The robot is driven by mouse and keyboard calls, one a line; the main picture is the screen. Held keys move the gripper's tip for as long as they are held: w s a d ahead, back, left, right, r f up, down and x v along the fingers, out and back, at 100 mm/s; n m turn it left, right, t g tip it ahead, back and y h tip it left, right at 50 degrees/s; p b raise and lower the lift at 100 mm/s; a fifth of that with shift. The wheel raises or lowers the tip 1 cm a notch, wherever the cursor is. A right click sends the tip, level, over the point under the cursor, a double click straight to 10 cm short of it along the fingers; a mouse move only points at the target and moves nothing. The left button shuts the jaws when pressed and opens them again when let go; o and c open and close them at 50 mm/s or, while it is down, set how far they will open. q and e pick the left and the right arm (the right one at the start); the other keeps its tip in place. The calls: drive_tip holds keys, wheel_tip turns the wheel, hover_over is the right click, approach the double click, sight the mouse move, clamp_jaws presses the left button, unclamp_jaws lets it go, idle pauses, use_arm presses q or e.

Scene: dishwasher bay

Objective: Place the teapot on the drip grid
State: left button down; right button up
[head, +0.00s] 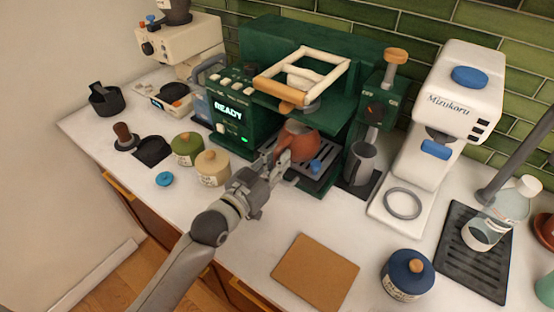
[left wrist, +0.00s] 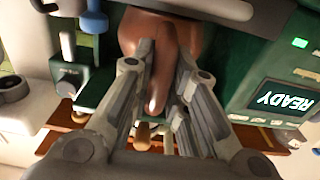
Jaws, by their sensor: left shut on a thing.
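The reddish-brown teapot (head: 299,141) is at the front of the green espresso machine, over or on the drip grid (head: 322,168); I cannot tell whether its base touches the grid. My left gripper (head: 277,160) reaches in from the lower left and is shut on the teapot's near side. In the left wrist view the teapot (left wrist: 165,38) sits between the two fingers of the gripper (left wrist: 165,75). The machine hides part of the teapot. A small blue-topped piece (head: 315,165) shows on the grid beside it. My right gripper is not in view.
A steel pitcher (head: 360,163) stands right of the drip grid. Tan (head: 212,168) and green (head: 187,149) canisters stand left of my arm. A brown mat (head: 315,271) lies in front. A white grinder (head: 440,140) stands at the right. The machine's upper housing overhangs the teapot.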

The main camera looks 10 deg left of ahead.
use_arm(q)
drive_tip(key=shift+r+p, duration=0.15)
drive_tip(key=shift+p, duration=0.15)
idle(0.4)
drive_tip(key=shift+f, duration=0.35)
idle(0.7)
drive_tip(key=c, duration=1.3)
unclamp_jaws()
drive_tip(key=shift+s+f, duration=0.1)
drive_tip(key=shift+f, duration=0.1)
drive_tip(key=v, duration=1.2)
drive_tip(key=shift+a+r, duration=0.1)
drive_tip(key=shift+r, duration=0.05)
